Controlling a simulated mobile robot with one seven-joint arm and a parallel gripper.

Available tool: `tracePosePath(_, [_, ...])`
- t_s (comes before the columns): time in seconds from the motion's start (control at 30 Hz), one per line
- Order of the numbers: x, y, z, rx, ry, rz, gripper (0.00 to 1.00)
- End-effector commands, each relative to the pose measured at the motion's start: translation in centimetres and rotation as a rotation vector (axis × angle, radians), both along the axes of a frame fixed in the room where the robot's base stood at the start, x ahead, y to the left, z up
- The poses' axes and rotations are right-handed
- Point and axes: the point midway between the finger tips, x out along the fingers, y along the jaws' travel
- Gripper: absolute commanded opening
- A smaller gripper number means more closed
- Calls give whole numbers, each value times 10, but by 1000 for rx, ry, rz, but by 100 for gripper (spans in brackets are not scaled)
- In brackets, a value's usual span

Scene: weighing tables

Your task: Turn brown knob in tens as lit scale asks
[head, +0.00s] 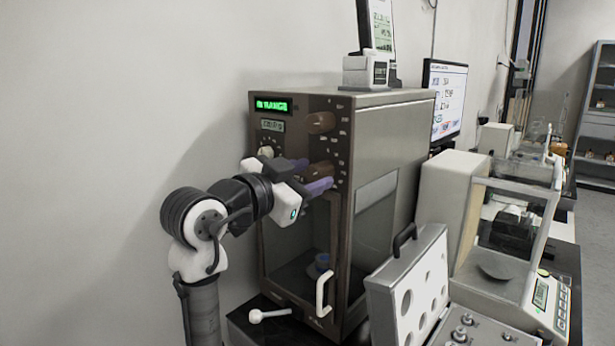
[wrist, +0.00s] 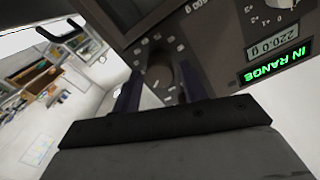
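The lit scale is a tall brown-fronted cabinet (head: 347,250) with a green display (head: 272,106). In the wrist view, upside down, the display (wrist: 275,64) reads IN RANGE and a smaller readout (wrist: 272,41) shows 220.0 g. Two brown knobs sit on its front, an upper one (head: 321,122) and a lower one (head: 319,170), each with a ring of marks. My gripper (head: 312,177) is at the lower knob, its purple fingers apart on either side. In the wrist view the knob (wrist: 159,74) shows between them. I cannot tell whether they touch it.
A pale dial (head: 268,148) is on the cabinet's left side. A white door handle (head: 324,294) is below my gripper. An open weight case (head: 415,285) and a glass-sided balance (head: 500,240) stand at right. Bare wall is on the left.

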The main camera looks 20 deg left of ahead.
Motion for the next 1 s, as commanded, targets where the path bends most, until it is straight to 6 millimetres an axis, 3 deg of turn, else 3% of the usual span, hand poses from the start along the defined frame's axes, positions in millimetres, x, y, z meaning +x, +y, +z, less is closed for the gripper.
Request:
tracePosePath(0.47, [-9,4,-1,0,1,1,52])
tracePosePath(1.0, [-112,41,-1,1,-1,3,52])
